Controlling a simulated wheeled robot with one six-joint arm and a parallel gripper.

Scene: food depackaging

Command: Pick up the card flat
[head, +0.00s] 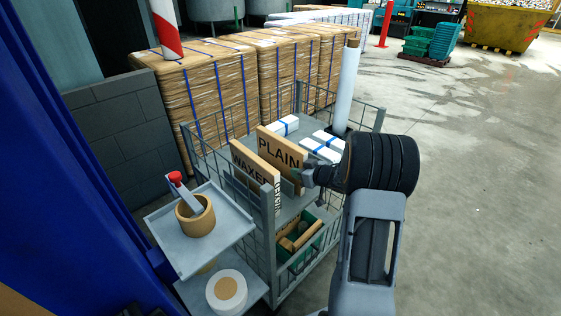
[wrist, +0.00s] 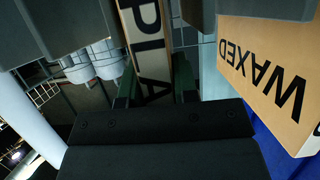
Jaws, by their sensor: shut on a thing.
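A brown card panel marked PLAIN (head: 283,148) stands upright in the wire-sided trolley. A second brown panel marked WAXED (head: 250,163) stands in front of it to the left. My gripper (head: 299,177) is at the right edge of the PLAIN panel and shut on it. In the wrist view, the PLAIN panel (wrist: 145,45) shows between the dark fingers of my gripper (wrist: 155,90), with its lettering partly hidden. The WAXED panel (wrist: 270,75) is close by on the right there, apart from the fingers.
The wire trolley (head: 270,235) surrounds the panels. White blue-banded packs (head: 322,150) and a white roll (head: 347,88) stand behind. A green crate (head: 305,245) is below. A side shelf (head: 175,240) holds a cardboard ring (head: 195,218). Open floor (head: 480,200) lies right.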

